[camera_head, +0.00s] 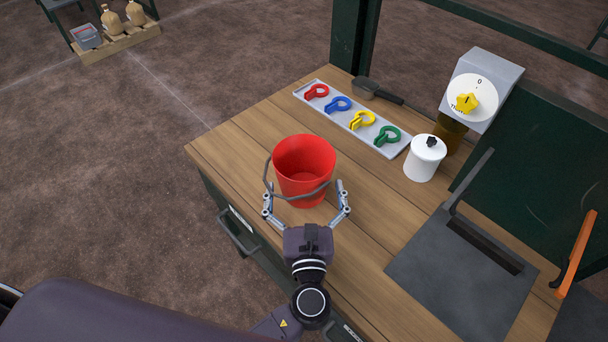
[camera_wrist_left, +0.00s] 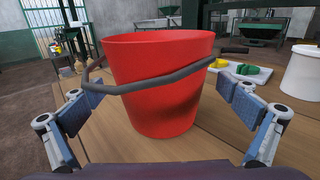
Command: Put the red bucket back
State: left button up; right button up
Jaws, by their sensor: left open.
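The red bucket (camera_head: 304,166) stands upright on the wooden workbench (camera_head: 232,150), near its left edge. It looks empty, and its grey handle hangs down across the near side. My left gripper (camera_head: 307,205) is at the near side of the bucket, open, with one finger on each side of it. In the left wrist view the bucket (camera_wrist_left: 157,90) fills the middle between the spread fingers of my left gripper (camera_wrist_left: 155,112), with visible gaps on both sides. The handle crosses in front of the bucket there. My right gripper is not in view.
A grey tray (camera_head: 340,125) with several coloured clamps lies behind the bucket. A white lidded pot (camera_head: 425,160), a dial unit (camera_head: 480,90) and a dark metal plate (camera_head: 455,275) stand to the right. A scoop (camera_head: 370,89) lies at the back. A pallet (camera_head: 118,42) with sacks is on the floor.

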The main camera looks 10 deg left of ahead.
pick_arm(q)
jog(key=v, duration=0.4)
dwell(0.5)
